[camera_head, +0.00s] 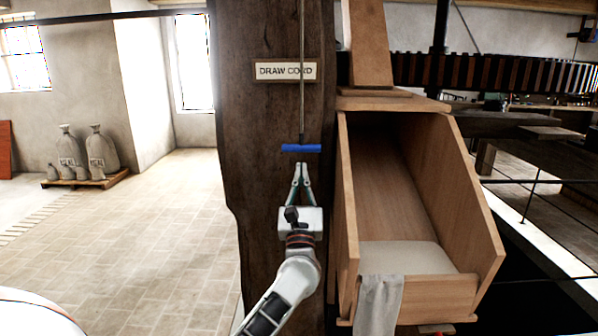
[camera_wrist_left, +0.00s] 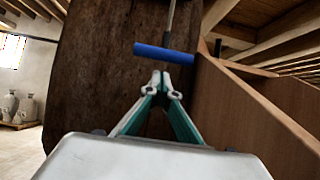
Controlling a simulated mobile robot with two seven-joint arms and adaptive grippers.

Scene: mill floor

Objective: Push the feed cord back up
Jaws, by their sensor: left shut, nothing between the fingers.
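The feed cord (camera_head: 302,90) hangs as a thin line in front of a dark wooden post and ends in a blue crossbar handle (camera_head: 301,148). In the left wrist view the blue handle (camera_wrist_left: 165,53) is just past the fingertips, with the cord rising from it. My left gripper (camera_head: 301,167) is shut and empty, pointing up just below the handle. A small gap shows between the fingertips and the handle in the head view. In the left wrist view the left gripper (camera_wrist_left: 160,82) also appears below the bar. My right gripper is not in view.
A sign reading "DRAW CORD" (camera_head: 270,71) is on the post (camera_head: 255,190). A wooden chute (camera_head: 345,200) stands close to the right of my left gripper, with a grey cloth (camera_head: 378,303) over its front edge. Sacks (camera_head: 102,152) stand far left. Floor at left is open.

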